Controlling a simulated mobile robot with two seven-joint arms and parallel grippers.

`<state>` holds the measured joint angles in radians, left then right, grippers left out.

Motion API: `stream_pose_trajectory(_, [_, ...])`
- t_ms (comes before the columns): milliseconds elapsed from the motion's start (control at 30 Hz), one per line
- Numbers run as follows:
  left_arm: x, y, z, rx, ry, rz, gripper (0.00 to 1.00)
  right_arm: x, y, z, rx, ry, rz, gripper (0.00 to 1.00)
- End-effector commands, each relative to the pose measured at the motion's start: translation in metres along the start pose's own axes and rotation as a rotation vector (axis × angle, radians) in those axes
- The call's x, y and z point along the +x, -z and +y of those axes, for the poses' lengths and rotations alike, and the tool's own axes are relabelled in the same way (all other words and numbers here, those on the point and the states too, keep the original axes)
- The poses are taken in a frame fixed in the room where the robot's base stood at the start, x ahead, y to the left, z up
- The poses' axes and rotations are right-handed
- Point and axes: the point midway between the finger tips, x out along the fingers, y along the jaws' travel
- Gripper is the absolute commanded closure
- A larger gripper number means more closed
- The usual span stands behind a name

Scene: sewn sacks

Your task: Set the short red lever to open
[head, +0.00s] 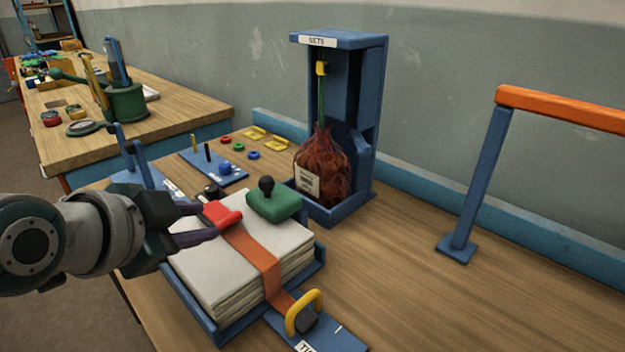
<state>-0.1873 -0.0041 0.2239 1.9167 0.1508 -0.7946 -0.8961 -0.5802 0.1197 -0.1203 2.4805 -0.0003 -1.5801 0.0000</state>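The short red lever (222,214) sits at the far left end of an orange strap (254,256) that crosses a stack of pale folded sacks (208,268). My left gripper (208,221) comes in from the left, with its two dark fingers apart and their tips at the lever's left end. I cannot tell whether the fingers touch the lever. The fingers and gripper body hide part of the lever's base. My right gripper is not in view.
A green block with a black knob (274,202) stands close behind the lever. A yellow handle (304,312) is at the strap's near end. A blue stand (370,120) holds a netted red sack (322,165).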

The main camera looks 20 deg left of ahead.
Motion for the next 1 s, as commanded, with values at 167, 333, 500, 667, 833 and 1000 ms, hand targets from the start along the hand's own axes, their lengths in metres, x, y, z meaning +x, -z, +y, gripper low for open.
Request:
stream_pose_trajectory(167, [0.035, -0.001, 0.001, -0.004, -0.001, 0.0, 0.65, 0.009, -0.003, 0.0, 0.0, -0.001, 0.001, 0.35])
stream_pose_trajectory(333, [0.059, -0.001, 0.001, -0.003, -0.001, -0.001, 0.65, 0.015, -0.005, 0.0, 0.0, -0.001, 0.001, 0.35])
stream_pose_trajectory(500, [0.07, -0.001, 0.001, -0.002, -0.002, -0.001, 0.65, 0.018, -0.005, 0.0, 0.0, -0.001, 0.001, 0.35])
stream_pose_trajectory(667, [0.072, 0.0, 0.001, -0.001, -0.001, -0.001, 0.65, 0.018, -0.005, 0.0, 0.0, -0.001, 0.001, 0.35])
stream_pose_trajectory(833, [0.072, 0.0, 0.001, -0.001, -0.001, -0.001, 0.69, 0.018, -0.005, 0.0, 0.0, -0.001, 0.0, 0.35])
stream_pose_trajectory(1000, [0.072, -0.001, 0.001, -0.001, -0.001, -0.001, 0.88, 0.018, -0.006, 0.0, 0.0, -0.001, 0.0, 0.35])
